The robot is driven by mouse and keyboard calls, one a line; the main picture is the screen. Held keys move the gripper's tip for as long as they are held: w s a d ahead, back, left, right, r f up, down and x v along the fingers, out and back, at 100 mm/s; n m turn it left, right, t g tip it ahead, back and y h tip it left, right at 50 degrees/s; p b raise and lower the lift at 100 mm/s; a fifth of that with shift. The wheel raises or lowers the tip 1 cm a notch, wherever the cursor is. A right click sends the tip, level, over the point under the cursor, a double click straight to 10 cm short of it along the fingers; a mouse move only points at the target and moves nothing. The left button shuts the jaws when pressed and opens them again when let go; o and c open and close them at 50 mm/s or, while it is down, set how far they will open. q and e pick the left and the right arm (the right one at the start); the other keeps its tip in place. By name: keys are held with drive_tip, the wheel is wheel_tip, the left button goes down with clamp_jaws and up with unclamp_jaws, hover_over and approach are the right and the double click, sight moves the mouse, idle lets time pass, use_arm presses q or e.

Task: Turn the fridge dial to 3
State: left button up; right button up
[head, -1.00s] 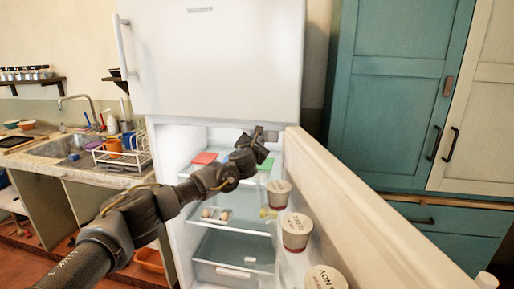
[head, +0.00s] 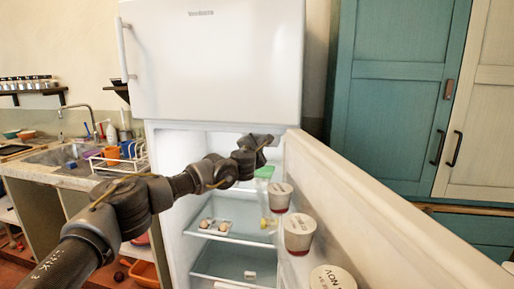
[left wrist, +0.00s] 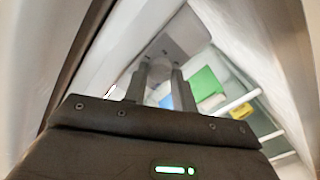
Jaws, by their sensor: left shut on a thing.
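The fridge dial (left wrist: 161,70) is a round grey knob on a grey housing in the left wrist view. It sits between my left gripper's two fingers (left wrist: 159,88), which are shut on it. Its numbers and pointer cannot be read. In the head view my left gripper (head: 258,146) reaches up to the top of the open lower fridge compartment, and the dial is hidden there. The fridge (head: 215,65) is white, with its upper door shut and its lower door (head: 385,225) swung open to the right. My right gripper is not in view.
Cups (head: 299,233) stand in the door's racks, close to my arm's right. A green-lidded container (head: 265,172) and eggs (head: 214,225) are on shelves inside; green also shows in the wrist view (left wrist: 205,84). A sink counter is at left, teal cabinets (head: 400,95) at right.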

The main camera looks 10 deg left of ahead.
use_arm(q)
drive_tip(key=o, duration=1)
